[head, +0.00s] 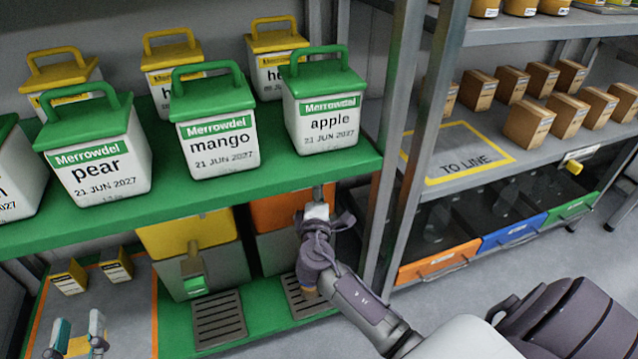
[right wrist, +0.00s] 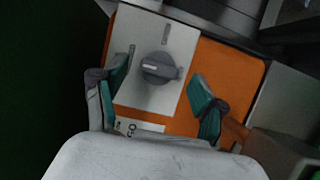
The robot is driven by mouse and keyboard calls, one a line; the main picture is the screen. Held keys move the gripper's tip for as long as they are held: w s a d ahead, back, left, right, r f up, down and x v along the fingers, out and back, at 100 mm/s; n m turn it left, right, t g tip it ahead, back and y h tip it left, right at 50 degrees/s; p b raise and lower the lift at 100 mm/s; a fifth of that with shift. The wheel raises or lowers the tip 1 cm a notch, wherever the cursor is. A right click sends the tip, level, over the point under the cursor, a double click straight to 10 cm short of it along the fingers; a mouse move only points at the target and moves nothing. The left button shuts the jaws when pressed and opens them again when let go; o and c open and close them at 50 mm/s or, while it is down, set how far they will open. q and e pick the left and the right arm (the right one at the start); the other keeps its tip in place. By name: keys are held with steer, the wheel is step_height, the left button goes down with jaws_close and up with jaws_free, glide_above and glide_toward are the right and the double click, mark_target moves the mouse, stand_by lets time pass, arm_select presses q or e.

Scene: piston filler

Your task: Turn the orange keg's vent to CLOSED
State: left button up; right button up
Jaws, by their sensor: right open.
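The orange keg (head: 276,212) stands on the lower green shelf in the head view, partly hidden by my right arm. In the right wrist view its orange face (right wrist: 230,72) carries a pale plate (right wrist: 133,42) with a grey vent knob (right wrist: 160,68). The knob's grip bar lies roughly across the plate; a grey mark sits above it. Lettering on the plate is partly hidden. My right gripper (right wrist: 162,88) is open, its teal fingers on either side of the knob, apart from it. My left gripper (head: 79,330) is open and empty at the lower left.
A yellow keg (head: 187,237) stands left of the orange keg. Green-lidded tubs, including apple (head: 325,115), line the shelf (head: 270,180) above. A metal post (head: 395,150) stands close right of my right arm. Drip grates (head: 219,319) lie in front.

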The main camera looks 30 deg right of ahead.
steer(key=v, duration=0.9)
steer(key=shift+s+a, duration=0.15)
steer(key=shift+s, duration=0.05)
